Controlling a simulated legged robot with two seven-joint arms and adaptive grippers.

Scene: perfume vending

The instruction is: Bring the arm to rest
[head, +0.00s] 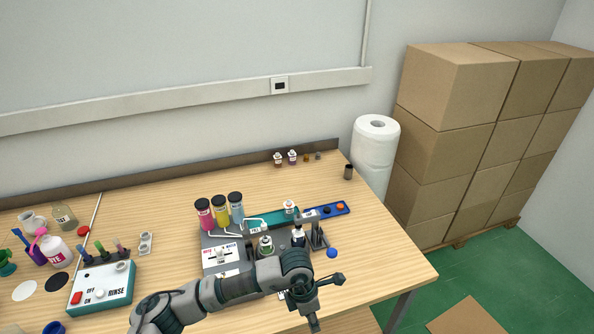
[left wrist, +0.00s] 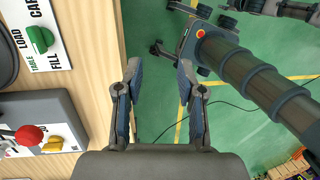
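My left arm comes in from the bottom of the head view and reaches over the front of the wooden table (head: 385,262). My left gripper (head: 326,301) is at the table's front right part, in front of the dispensing machine (head: 222,255). In the left wrist view the left gripper (left wrist: 158,80) has its two fingers spread apart with nothing between them. Green floor shows beyond the fingers, and the table edge runs along their left. The arm hides part of the machine's front. My right gripper does not show in either view.
The machine carries pink, yellow and blue bottles (head: 237,208). A white roll (head: 375,150) and stacked cartons (head: 455,125) stand right.

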